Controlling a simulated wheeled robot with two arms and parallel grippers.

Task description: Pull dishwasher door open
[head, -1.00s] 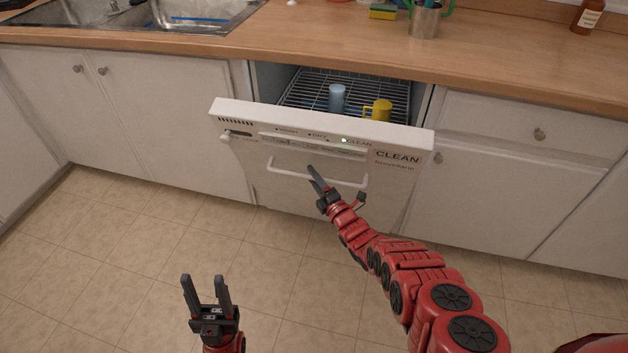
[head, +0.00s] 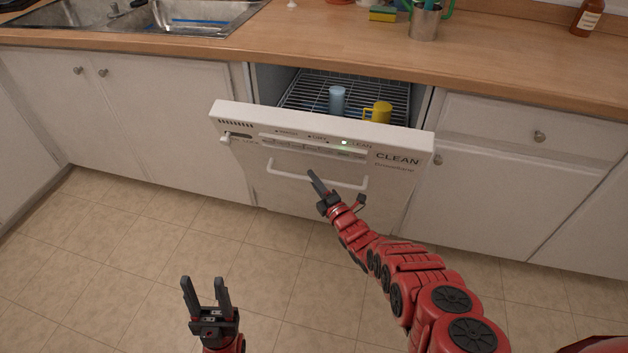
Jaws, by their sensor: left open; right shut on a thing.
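The white dishwasher door (head: 235,165) is partly open and tilted outward under the counter. A white bar handle (head: 283,174) runs across its upper front. My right gripper (head: 315,180) is at the middle of this handle, shut on it; its fingers hide part of the bar. My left gripper (head: 207,295) is open and empty, low in front of the door, over the floor and apart from the door. Inside, a blue cup (head: 337,99) and a yellow mug (head: 379,112) stand on the wire rack (head: 305,92).
White cabinets (head: 150,120) flank the dishwasher on both sides. The wooden counter (head: 310,40) above holds a metal utensil cup (head: 425,22), a sponge (head: 382,14) and a brown bottle (head: 587,17). The tiled floor (head: 110,250) in front of the door is clear.

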